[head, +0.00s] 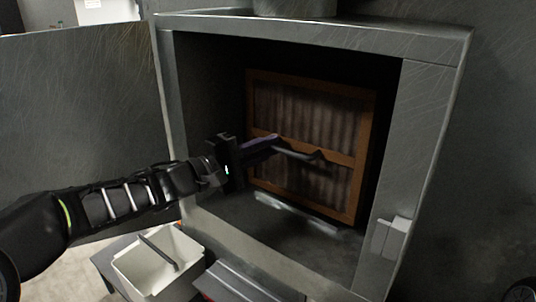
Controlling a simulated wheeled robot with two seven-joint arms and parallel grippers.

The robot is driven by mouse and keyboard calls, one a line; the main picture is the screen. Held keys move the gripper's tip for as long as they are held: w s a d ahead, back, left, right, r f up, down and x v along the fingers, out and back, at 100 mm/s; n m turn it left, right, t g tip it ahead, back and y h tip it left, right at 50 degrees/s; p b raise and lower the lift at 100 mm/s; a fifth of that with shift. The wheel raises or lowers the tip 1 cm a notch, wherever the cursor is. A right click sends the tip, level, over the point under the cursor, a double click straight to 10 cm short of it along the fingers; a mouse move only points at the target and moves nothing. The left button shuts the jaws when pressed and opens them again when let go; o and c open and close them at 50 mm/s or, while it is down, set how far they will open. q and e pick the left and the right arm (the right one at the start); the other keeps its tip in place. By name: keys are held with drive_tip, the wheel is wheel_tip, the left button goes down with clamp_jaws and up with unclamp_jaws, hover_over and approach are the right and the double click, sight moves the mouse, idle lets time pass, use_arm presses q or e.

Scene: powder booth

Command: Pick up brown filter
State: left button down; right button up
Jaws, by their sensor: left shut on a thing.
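The brown filter (308,112) stands roughly upright inside the open grey booth. It has an orange-brown frame with a crossbar and dark pleated panels. A grey bar-like handle (300,154) runs across its front at mid height. My left gripper (273,144) reaches into the booth from the left and is shut on the filter at the left end of this handle. The gripper and fingers hide part of the filter's left side. My right gripper is not in view.
A latch block (390,238) juts from the right frame. A white bin (143,270) with a bar across it stands below, at the lower left.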

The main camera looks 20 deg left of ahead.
sight(285, 120)
use_arm(q)
wheel_tip(285, 120, up, 5)
drive_tip(key=shift+f+p, duration=0.2)
drive_tip(key=shift+p, duration=0.3)
drive_tip(key=s+a, duration=0.2)
drive_tip(key=s, duration=0.7)
drive_tip(key=s+a+p, duration=0.1)
drive_tip(key=s+a, duration=0.2)
drive_tip(key=s, duration=0.7)
drive_tip(key=shift+a+f, duration=0.2)
drive_tip(key=shift+f, duration=0.1)
